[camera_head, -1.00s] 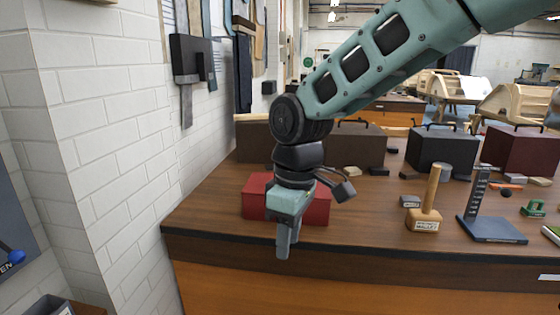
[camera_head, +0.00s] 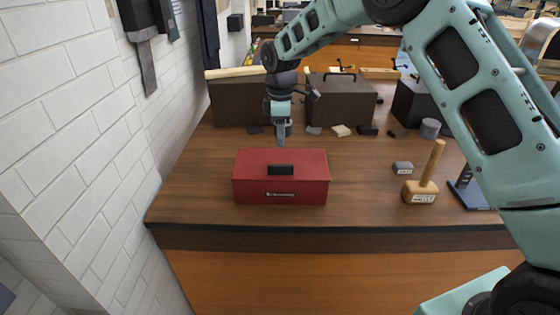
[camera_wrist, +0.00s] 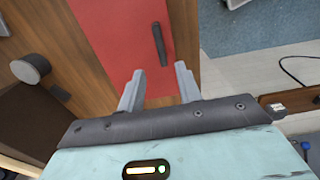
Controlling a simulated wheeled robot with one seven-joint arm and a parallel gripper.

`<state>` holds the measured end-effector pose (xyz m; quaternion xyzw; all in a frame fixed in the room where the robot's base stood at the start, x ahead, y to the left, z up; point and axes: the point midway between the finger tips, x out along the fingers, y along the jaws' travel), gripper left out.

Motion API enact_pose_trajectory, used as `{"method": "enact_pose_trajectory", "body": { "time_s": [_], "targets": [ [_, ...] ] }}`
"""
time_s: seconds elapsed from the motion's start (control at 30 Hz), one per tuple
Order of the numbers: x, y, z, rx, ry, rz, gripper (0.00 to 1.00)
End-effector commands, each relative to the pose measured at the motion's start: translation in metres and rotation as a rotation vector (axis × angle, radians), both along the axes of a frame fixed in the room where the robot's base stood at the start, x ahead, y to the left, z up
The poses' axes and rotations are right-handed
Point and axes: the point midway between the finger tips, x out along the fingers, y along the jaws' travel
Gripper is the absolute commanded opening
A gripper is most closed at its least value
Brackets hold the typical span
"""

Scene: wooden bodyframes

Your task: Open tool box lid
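The red tool box (camera_head: 250,188) sits on the wooden bench near its front edge, and its lid looks closed. A dark handle (camera_head: 281,169) shows on it, with a small label below on the front. In the wrist view the red surface of the box (camera_wrist: 105,25) fills the upper middle, with the dark handle (camera_wrist: 159,44) on it. My gripper (camera_head: 281,142) points down at the box's far side; its exact height is unclear. Its fingers (camera_wrist: 160,88) are apart with nothing between them, and the handle lies beyond the fingertips.
The bench (camera_head: 190,185) is clear to the left of the box. A wooden mallet (camera_head: 425,182) and a small grey block (camera_head: 402,168) stand to the right. Large brown boxes (camera_head: 340,103) and several small blocks are behind. A white brick wall (camera_head: 90,120) bounds the left.

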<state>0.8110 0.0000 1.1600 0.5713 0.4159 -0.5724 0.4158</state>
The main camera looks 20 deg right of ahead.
Motion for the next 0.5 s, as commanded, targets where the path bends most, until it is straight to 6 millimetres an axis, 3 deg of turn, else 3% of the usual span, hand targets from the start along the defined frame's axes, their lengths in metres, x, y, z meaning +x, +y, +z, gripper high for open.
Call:
{"method": "enact_pose_trajectory", "body": {
  "time_s": [0.5],
  "targets": [
    [-0.001,0.0,-0.097,0.0,0.002,0.0,0.35]
  ]
}}
